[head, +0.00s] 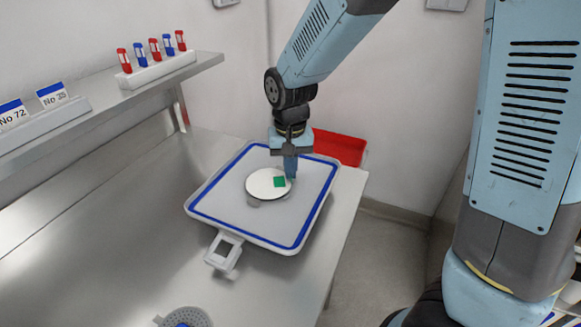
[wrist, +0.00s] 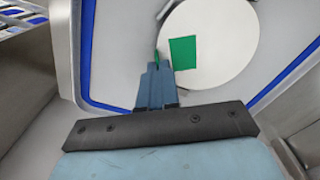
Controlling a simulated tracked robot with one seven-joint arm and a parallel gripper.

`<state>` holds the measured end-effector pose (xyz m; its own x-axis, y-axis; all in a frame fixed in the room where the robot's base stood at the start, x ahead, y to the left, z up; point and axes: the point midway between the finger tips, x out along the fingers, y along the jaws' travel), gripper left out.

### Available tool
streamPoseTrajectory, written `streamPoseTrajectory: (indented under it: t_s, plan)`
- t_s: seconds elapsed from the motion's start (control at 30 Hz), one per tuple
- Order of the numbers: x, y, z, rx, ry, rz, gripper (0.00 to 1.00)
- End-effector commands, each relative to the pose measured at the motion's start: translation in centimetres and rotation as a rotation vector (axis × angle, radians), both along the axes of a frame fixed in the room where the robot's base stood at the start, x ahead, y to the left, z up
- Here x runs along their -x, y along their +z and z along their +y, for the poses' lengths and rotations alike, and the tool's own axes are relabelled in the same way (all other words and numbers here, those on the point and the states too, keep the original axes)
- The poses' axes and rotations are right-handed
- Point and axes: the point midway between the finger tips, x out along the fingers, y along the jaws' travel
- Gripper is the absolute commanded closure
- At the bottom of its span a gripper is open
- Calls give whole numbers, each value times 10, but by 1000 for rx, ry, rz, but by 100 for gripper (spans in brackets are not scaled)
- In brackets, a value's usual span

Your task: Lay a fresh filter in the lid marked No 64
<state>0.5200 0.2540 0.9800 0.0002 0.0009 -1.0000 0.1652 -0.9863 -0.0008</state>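A round white filter disc (head: 258,184) with a green square (head: 279,181) on it is over the blue-rimmed tray (head: 217,210). The wrist view shows the disc (wrist: 222,70) large and close, with its green square (wrist: 183,52). My gripper (head: 290,175) is at the disc's right edge in the head view. In the wrist view its fingers (wrist: 156,67) are close together at the disc's edge, with a thin green sliver at their tips. They appear shut on the disc. A grey piece (head: 253,203) shows partly under the disc. No label reading No 64 is legible.
A shelf at the left holds cards reading No 72 (head: 12,117) and No 35 (head: 53,97), and a rack (head: 155,72) of red and blue pieces. A red bin (head: 340,147) is behind the tray. A perforated grey round part (head: 186,317) is at the front. The left counter is clear.

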Motion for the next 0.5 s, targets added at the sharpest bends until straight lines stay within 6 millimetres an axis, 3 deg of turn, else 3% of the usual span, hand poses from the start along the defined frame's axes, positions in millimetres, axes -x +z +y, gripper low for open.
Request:
streamPoseTrajectory:
  t_s: [0.5]
  plan:
    - [0, -7, 0, 0, 0, 1, 100]
